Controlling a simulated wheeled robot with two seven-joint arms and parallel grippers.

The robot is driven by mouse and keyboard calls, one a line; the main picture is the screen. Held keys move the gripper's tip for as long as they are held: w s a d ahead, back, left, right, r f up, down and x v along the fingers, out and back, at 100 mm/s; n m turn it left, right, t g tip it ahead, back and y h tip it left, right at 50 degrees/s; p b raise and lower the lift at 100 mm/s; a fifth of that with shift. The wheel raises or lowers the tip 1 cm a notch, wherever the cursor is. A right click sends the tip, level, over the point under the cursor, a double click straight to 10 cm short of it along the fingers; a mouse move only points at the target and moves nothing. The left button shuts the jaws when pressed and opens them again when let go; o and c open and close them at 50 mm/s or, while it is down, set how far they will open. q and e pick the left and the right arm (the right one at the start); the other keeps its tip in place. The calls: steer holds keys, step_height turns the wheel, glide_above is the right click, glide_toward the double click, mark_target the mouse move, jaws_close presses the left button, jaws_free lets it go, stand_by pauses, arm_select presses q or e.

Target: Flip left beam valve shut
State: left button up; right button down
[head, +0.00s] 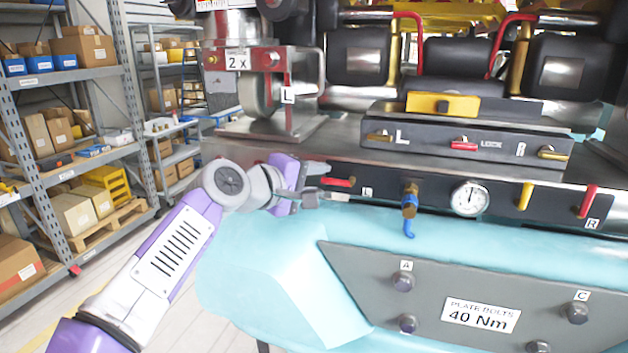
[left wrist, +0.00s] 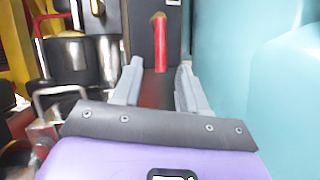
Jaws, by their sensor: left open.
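The left beam valve is a red lever (head: 338,182) on the dark beam beside the L label (head: 367,191). It lies about level in the head view. In the left wrist view the red lever (left wrist: 161,45) runs from a brass pivot toward my gripper, its free end between the fingertips. My left gripper (head: 327,183) is open, with one finger on each side of the lever's end. In the left wrist view a gap shows between the lever and both fingers (left wrist: 160,68). My right gripper is not in view.
A brass valve with a blue handle (head: 410,205) and a gauge (head: 470,199) sit right of the lever. A yellow lever (head: 525,196) and another red lever (head: 587,201) by the R label are further right. A teal body (head: 270,245) bulges just below the gripper.

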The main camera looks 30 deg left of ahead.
arm_select(q)
steer(key=shift+c, duration=0.3)
jaws_close()
